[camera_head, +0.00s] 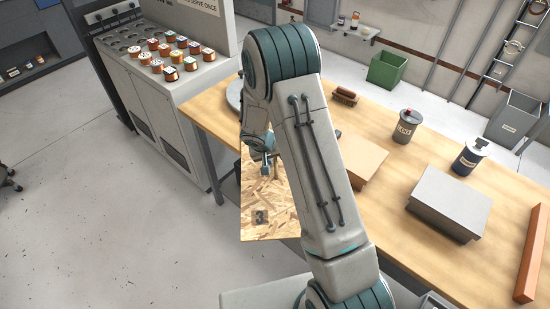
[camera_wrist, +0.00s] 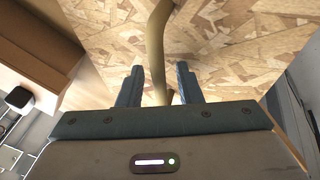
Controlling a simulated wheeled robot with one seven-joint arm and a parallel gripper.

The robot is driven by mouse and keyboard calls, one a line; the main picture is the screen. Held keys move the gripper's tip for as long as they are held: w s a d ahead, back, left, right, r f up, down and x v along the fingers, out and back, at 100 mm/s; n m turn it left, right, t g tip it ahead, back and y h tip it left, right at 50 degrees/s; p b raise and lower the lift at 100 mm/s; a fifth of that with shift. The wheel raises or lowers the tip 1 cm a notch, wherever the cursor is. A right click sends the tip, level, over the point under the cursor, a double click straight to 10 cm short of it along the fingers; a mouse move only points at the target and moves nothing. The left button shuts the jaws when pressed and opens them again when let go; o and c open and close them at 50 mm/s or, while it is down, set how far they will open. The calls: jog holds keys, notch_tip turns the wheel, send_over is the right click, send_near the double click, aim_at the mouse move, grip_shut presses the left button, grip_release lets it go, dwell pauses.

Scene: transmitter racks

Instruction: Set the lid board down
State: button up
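The lid board (camera_head: 270,212) is a flat piece of chipboard marked "3". In the head view it juts past the table's front edge, over the floor, partly hidden behind my arm. My gripper (camera_head: 267,158) is above the board and largely covered by my own arm. In the wrist view the board (camera_wrist: 235,40) fills most of the upper part, and a curved brass-coloured handle (camera_wrist: 157,45) runs down between the fingers of my gripper (camera_wrist: 160,75). The exact contact is hard to see.
The wooden table (camera_head: 380,110) carries a cardboard-coloured block (camera_head: 362,160), a grey box (camera_head: 450,203), two cans (camera_head: 407,125) and a brown bar (camera_head: 533,255). A grey cabinet (camera_head: 165,95) with several copper-coloured spools stands at left. The floor (camera_head: 120,220) front left is clear.

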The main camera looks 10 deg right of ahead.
jog(key=shift+r+p, duration=0.2)
jog(key=shift+p, duration=0.1)
jog(key=b+v, duration=0.1)
jog(key=v, duration=1.1)
jog(key=s+d+r+y, duration=0.1)
jog(key=s+d+r, duration=0.3)
jog(key=s+r, duration=0.75)
jog(key=s+r+n+y, duration=0.1)
jog(key=s+r, duration=0.3)
jog(key=s, duration=0.8)
jog(key=shift+s+r+t+y, duration=0.3)
jog(key=shift+s+r+y, duration=0.1)
jog(key=shift+y, duration=0.4)
jog(key=shift+s+a, duration=0.15)
jog(key=shift+s, duration=0.35)
jog(key=shift+c, duration=1.2)
jog(key=shift+a, duration=0.1)
